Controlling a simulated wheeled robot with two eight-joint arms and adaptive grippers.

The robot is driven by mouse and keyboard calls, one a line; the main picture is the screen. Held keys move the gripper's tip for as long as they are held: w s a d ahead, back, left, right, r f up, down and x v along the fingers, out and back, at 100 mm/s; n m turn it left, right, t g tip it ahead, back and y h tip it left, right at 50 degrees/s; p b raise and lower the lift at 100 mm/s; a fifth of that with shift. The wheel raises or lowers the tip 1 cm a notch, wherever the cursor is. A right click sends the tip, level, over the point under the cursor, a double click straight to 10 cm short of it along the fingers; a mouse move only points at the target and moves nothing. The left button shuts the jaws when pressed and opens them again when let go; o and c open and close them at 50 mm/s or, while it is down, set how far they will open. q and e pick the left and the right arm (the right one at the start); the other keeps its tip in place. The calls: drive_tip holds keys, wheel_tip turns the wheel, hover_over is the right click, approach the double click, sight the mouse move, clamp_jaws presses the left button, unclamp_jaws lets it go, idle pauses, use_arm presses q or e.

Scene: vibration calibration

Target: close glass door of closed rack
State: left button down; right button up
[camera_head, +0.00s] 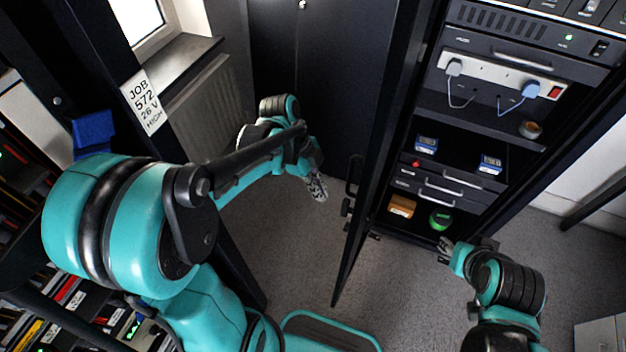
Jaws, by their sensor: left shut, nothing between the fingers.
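The closed rack (520,127) stands at the right with its front uncovered and its shelves showing. Its glass door (376,130) stands open, swung out towards me and seen almost edge-on, left of the shelves. A dark handle (353,176) sits on the door's left side. My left gripper (319,190) is shut and empty, left of the door, with a gap of floor between its fingertips and the handle. My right gripper (444,244) is low in front of the rack, right of the door and apart from it. Its fingers are too small to judge.
Inside the rack are a power strip (500,74) with plugs, blue boxes, drawers and a green round item (440,220). A second rack stands at the left. A window (137,18) and radiator (205,105) are behind. Grey carpet (300,250) lies clear left of the door.

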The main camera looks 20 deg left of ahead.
use_arm(q)
drive_tip(key=shift+s+d+f, duration=0.1)
drive_tip(key=shift+d, duration=0.95)
drive_tip(key=shift+s+d+f, duration=0.1)
drive_tip(key=shift+d, duration=0.95)
drive_tip(key=shift+d, duration=0.1)
